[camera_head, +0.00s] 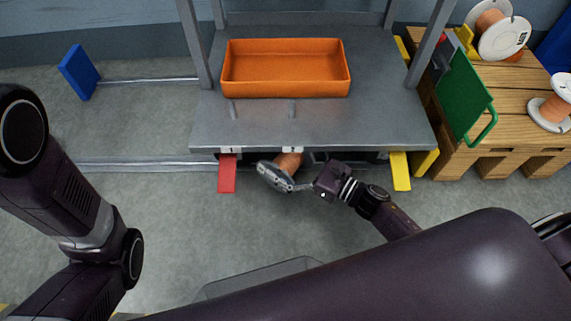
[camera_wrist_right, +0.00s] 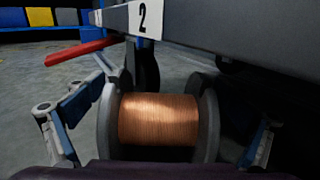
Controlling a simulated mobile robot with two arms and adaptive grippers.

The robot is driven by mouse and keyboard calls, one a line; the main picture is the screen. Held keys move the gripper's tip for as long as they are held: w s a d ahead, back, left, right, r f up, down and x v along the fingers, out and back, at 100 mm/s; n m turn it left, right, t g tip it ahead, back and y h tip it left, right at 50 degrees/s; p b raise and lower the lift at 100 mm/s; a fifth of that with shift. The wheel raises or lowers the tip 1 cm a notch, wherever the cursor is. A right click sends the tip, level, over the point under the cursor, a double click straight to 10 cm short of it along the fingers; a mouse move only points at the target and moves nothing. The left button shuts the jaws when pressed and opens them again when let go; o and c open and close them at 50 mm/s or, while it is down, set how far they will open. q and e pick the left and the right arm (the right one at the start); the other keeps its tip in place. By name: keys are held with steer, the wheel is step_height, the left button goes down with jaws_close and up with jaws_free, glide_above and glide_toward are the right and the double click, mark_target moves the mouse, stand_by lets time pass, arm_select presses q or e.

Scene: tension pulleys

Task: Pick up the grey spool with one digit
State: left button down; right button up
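The grey spool (camera_head: 276,178), wound with copper-coloured wire, is under the front edge of the grey table, below the label 2. In the right wrist view the spool (camera_wrist_right: 158,120) fills the middle, its two grey flanges upright on either side of the wire. My right gripper (camera_head: 303,186) is right at the spool. Its fingers show in the right wrist view, one to the left and one to the right of the spool, spread wider than it. A gap shows beside the right flange; whether the left finger touches is unclear. My left arm shows at the left; its gripper is out of view.
The grey table (camera_head: 240,125) carries an orange tray (camera_head: 285,90). A red bar (camera_head: 227,173) is left of the spool, yellow bars (camera_head: 400,171) to the right. A wooden pallet (camera_head: 510,105) with white spools (camera_head: 503,38) stands at the right. Floor in front is open.

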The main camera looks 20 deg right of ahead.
steer(key=c, duration=1.5)
steer(key=shift+r, duration=0.1)
steer(key=shift+c, duration=1)
